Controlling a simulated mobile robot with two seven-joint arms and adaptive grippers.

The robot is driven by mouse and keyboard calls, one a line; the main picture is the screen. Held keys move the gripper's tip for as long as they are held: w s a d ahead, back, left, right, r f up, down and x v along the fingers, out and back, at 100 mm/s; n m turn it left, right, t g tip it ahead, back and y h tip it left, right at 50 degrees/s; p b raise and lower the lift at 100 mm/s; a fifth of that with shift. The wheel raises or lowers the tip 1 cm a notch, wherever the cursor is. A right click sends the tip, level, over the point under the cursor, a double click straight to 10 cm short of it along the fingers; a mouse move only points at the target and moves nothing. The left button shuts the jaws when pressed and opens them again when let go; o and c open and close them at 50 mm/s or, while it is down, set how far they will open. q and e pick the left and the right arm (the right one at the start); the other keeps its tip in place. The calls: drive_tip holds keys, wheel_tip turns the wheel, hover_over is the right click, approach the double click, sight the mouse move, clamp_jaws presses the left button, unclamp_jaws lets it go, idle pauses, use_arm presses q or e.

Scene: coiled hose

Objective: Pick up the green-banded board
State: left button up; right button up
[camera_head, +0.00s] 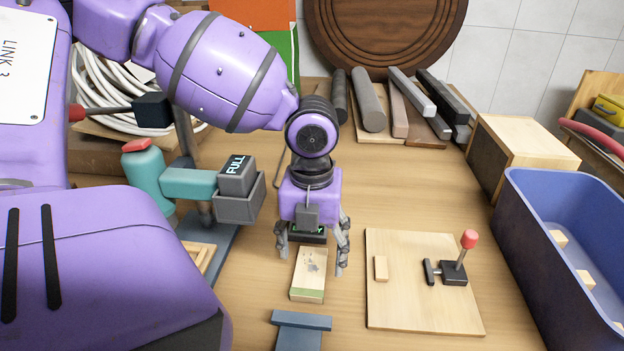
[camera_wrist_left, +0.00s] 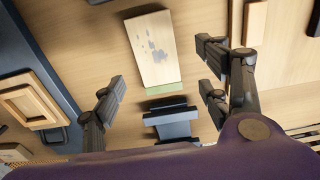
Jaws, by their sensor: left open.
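The green-banded board (camera_head: 309,273) is a small pale wooden block lying on the table, with dark specks on top and a green band at its near end. It also shows in the left wrist view (camera_wrist_left: 152,48), its green end toward the gripper. My left gripper (camera_head: 311,262) points down over the board, fingers apart on either side of it. In the left wrist view the open fingers (camera_wrist_left: 160,95) hold nothing, and the board lies beyond them, apart from both. My right gripper is not in view.
A blue-grey block (camera_head: 300,321) stands just in front of the board. A plywood panel with a red-knobbed toggle clamp (camera_head: 468,240) lies to the right. A blue bin (camera_head: 520,225) stands at far right. Coiled white hose (camera_head: 105,85) and a teal device (camera_head: 190,183) are left. Bare table lies behind the panel.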

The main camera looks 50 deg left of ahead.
sight(310, 270)
use_arm(q)
drive_tip(key=f, duration=0.1)
drive_tip(key=f+b, duration=0.1)
drive_tip(key=f, duration=0.3)
drive_tip(key=shift+a+f, duration=0.15)
drive_tip(key=shift+a, duration=0.15)
drive_tip(key=c, duration=1.2)
